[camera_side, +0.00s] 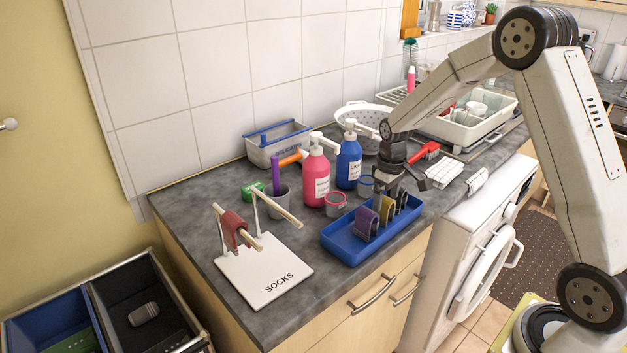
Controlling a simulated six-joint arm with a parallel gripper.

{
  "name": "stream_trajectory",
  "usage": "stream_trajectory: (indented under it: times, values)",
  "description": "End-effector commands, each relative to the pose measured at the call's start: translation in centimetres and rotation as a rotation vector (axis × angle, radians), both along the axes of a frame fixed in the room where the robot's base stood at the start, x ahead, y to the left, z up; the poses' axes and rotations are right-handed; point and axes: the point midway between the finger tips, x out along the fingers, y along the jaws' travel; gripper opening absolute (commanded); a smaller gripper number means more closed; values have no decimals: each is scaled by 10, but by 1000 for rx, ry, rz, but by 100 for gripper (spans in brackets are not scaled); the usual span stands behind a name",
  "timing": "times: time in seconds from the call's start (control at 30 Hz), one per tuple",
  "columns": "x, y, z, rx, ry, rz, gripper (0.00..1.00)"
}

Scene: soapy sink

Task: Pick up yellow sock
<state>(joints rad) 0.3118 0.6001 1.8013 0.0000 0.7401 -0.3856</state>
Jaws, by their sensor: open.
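The yellow sock (387,211) stands in the blue tray (345,249) on the counter, between a purple sock (366,223) on its left and dark socks (402,198) on its right. My gripper (398,191) is open above the right part of the tray, close over the socks. Part of the yellow sock's top is near or behind the gripper's fingers. I cannot tell whether the fingers touch any sock.
A pink bottle (315,178) and a blue bottle (348,163) stand behind the tray. A white rack base marked SOCKS (262,272) holds a red sock (234,228) at left. A white colander (362,117) and a red-handled item (425,151) are behind the gripper.

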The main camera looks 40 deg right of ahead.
Motion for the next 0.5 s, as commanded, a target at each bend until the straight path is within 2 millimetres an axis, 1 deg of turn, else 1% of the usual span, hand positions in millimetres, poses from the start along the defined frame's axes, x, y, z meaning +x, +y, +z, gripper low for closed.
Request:
stream_trajectory:
  times: [0.1, 0.23, 0.33, 0.5]
  values:
    - [-2, 0, -16, 1, 4, 0, 94]
    - [-1, 0, -28, 0, 1, -1, 94]
    - [-1, -1, -33, -1, -1, -1, 94]
    - [-1, -1, -34, -2, -3, -1, 94]
